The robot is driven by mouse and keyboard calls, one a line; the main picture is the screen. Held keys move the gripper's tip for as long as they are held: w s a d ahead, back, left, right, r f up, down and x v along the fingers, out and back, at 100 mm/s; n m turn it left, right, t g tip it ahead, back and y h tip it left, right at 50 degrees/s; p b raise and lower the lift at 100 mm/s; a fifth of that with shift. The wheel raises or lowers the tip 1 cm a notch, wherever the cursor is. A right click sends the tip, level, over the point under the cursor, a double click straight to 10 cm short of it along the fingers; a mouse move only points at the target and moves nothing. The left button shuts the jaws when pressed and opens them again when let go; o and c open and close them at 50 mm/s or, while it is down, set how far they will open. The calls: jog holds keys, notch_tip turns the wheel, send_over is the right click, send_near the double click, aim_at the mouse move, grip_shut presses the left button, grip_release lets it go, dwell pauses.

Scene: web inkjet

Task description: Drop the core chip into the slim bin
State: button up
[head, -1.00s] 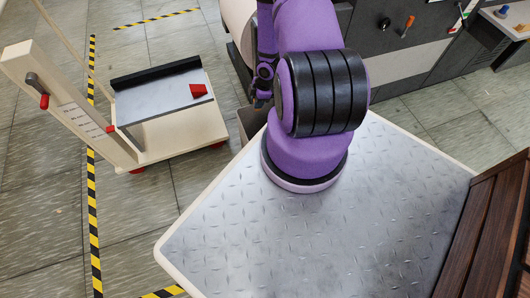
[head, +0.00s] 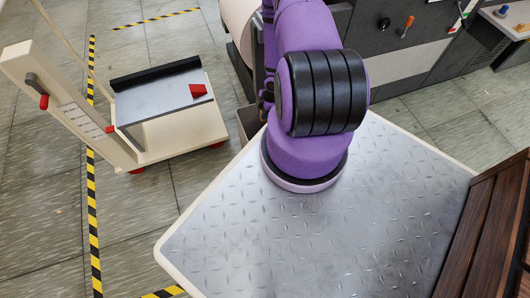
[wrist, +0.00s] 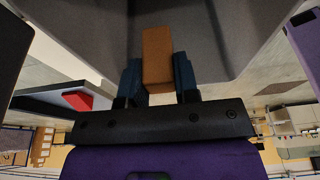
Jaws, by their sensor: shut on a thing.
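My gripper (wrist: 157,78) is shut on an orange-brown block, which I take as the core chip (wrist: 157,50), held between two dark blue fingers in the wrist view. Grey walls of what looks like the slim bin (wrist: 222,40) spread behind and around the chip. I cannot tell whether the chip is inside its opening or above it. In the head view, part of a grey-brown bin (head: 249,122) shows just left of my purple arm, at the far corner of the metal-topped table. My arm hides most of my gripper there, and the chip is not visible.
The diamond-plate table (head: 330,230) is bare. A cream cart (head: 170,145) with a red wedge (head: 198,90) stands at left. A dark machine cabinet (head: 390,50) is behind. Dark wooden slats (head: 490,230) border the right. Open floor lies at left.

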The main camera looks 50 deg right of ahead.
jog(key=o, duration=1)
jog(key=shift+c, duration=0.2)
jog(key=v, duration=1)
jog(key=shift+r, duration=0.4)
jog(key=shift+s, duration=0.1)
